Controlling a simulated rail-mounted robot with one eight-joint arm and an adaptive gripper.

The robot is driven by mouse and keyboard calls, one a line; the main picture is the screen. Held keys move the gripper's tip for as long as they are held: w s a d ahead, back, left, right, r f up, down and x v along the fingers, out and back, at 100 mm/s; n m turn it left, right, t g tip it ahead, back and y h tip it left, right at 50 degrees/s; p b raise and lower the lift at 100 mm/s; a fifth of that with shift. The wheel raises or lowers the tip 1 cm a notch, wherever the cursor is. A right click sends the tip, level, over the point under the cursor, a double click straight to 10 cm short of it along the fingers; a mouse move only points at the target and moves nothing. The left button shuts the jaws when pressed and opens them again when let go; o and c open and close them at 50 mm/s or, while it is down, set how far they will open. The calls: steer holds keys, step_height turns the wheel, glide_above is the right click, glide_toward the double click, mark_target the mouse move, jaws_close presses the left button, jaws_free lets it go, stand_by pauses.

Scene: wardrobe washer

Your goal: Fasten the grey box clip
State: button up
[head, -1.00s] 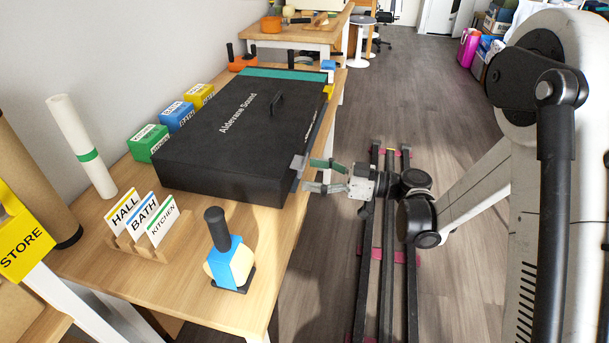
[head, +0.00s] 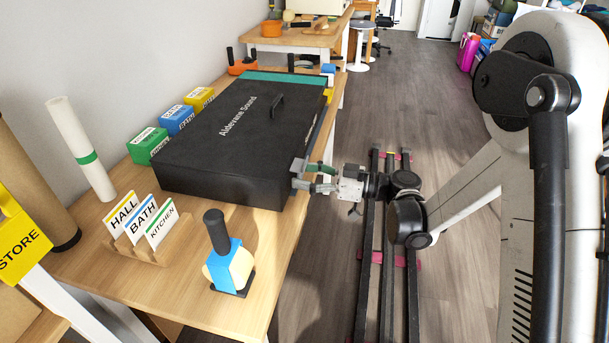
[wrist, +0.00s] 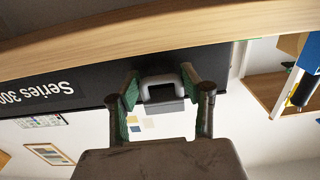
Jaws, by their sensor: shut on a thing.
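The large black box (head: 225,135), lettered "Aldevane Sound", lies on the wooden workbench with its lid down. The grey clip (head: 298,166) is on the box's right side near the front corner. My gripper (head: 305,177) reaches it from the right, over the bench edge. In the wrist view, the green-padded fingers of my gripper (wrist: 161,84) are shut on the grey clip (wrist: 160,78), one on each side of its loop. The black box side with "Series 300" (wrist: 45,93) shows behind. Whether the clip is latched cannot be told.
A card holder (head: 150,245) and a blue-and-cream block with a black handle (head: 229,262) stand in front. The floor right of the bench is clear around my rail.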

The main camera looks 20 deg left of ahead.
mark_target(306, 163)
steer(key=h+p, duration=0.1)
steer(key=r+h+p, duration=0.1)
steer(key=h+p, duration=0.1)
steer(key=d+r+h+p, duration=0.1)
steer(key=h+p, duration=0.3)
steer(key=r+h+p, duration=0.1)
steer(key=h+p, duration=0.1)
steer(key=shift+r, duration=0.2)
steer(key=h+p, duration=0.1)
steer(key=h, duration=0.1)
steer(key=r+h+p, duration=0.1)
steer(key=h, duration=0.2)
steer(key=shift+a+r, duration=0.1)
steer(key=shift+r, duration=0.05)
steer(key=h, duration=0.3)
steer(key=r+h+p, duration=0.1)
steer(key=shift+a+t+h, duration=0.3)
steer(key=shift+a+h, duration=0.1)
steer(key=o, duration=1.2)
steer(key=shift+r, duration=0.2)
